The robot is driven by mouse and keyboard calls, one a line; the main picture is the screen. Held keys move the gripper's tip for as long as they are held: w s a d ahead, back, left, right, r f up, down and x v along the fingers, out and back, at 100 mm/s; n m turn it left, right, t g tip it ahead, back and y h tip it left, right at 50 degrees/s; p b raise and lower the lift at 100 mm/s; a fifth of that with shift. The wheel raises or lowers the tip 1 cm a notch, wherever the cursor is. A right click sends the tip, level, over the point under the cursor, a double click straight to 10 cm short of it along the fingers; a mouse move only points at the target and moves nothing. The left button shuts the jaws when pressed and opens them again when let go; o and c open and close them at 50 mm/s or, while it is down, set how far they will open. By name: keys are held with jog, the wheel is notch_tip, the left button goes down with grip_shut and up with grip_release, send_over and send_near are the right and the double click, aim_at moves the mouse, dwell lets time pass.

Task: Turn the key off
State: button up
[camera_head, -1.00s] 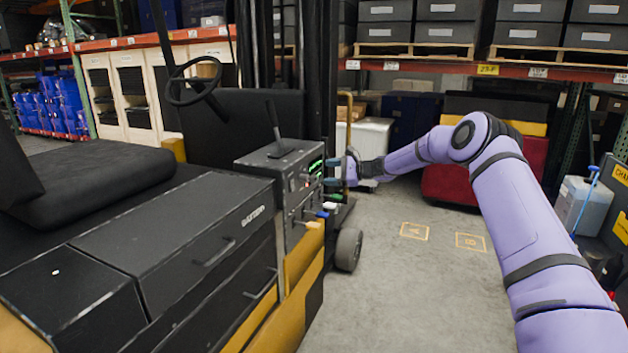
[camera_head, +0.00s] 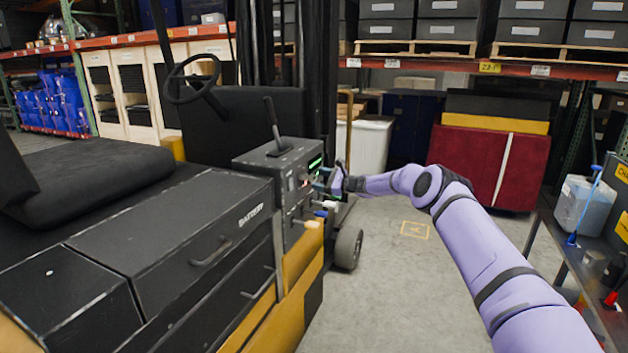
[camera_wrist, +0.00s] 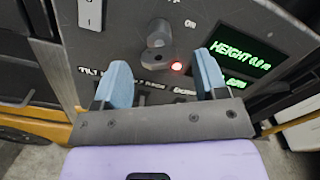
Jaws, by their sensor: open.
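The key (camera_wrist: 156,42) is a dark grey knob on the metal control panel (camera_wrist: 125,30) in the wrist view, with an "ON" label at its upper right and a lit red light (camera_wrist: 177,66) beside it. My gripper (camera_wrist: 157,75) is open, its two blue fingers apart, one to the lower left of the key and one to its right. Nothing is visibly between the fingertips, and the key appears just beyond them. In the head view my gripper (camera_head: 323,181) is at the panel face of the forklift (camera_head: 283,160); the key is too small to make out there.
A green display reading "HEIGHT" (camera_wrist: 248,48) is right of the key. Levers with coloured knobs (camera_head: 313,224) stick out below my gripper in the head view. A cart with a jug (camera_head: 588,205) stands at right. The floor (camera_head: 400,290) between is clear.

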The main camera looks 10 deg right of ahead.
aim_at(312, 178)
jog(key=shift+x, duration=1.45)
jog(key=c, duration=0.9)
